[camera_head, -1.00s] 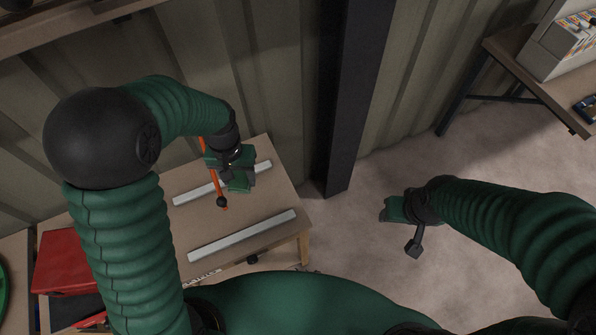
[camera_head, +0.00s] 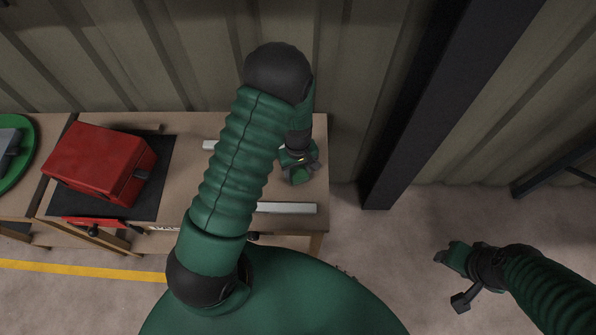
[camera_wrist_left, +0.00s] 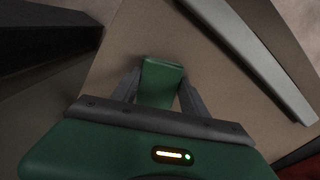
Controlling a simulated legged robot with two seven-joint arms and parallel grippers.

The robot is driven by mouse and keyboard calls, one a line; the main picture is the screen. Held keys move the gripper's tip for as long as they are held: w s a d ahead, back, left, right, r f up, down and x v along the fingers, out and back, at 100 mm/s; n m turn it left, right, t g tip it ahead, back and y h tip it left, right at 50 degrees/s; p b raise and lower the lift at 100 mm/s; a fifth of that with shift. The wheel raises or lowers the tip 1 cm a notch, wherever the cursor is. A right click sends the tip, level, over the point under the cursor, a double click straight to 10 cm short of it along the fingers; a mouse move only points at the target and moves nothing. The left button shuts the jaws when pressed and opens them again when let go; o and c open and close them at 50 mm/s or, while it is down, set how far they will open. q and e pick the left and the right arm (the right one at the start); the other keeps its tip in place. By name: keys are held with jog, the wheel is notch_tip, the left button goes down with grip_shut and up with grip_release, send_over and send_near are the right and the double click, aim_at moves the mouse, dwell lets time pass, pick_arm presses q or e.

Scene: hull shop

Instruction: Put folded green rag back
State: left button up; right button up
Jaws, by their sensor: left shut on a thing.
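The folded green rag (camera_wrist_left: 161,78) is a small green block between the two dark fingers of my left gripper (camera_wrist_left: 160,92) in the left wrist view. The fingers are shut on it from both sides. In the head view my left gripper (camera_head: 299,170) is over the right part of the wooden table (camera_head: 312,190), between two pale strips. I cannot tell whether the rag touches the tabletop.
A pale strip (camera_head: 287,208) lies near the table's front edge, and another strip (camera_head: 209,145) lies farther back, partly behind my left arm. A red box (camera_head: 98,165) sits on a black mat (camera_head: 157,185) at the left. A dark post (camera_head: 415,110) stands right of the table.

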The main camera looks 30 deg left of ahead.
aim_at(297, 172)
pick_arm(q)
jog(key=shift+f, duration=0.15)
jog(key=shift+a, duration=0.1)
jog(key=o, duration=1.3)
jog(key=shift+r, duration=0.2)
notch_tip(297, 172, up, 12)
jog(key=p, duration=0.1)
jog(key=s+d+r+m+t, duration=0.1)
jog(key=s+d+r+m, duration=0.1)
jog(key=s+m, duration=0.1)
jog(key=s+d+r+m+t, duration=0.1)
jog(key=s+d+r+m, duration=0.1)
jog(key=s+r+m, duration=0.1)
jog(key=s+d+r+m, duration=0.2)
jog(key=d+m, duration=0.1)
jog(key=m, duration=0.1)
jog(key=shift+s+r+m+t, duration=0.35)
jog(key=shift+s+m+t, duration=0.05)
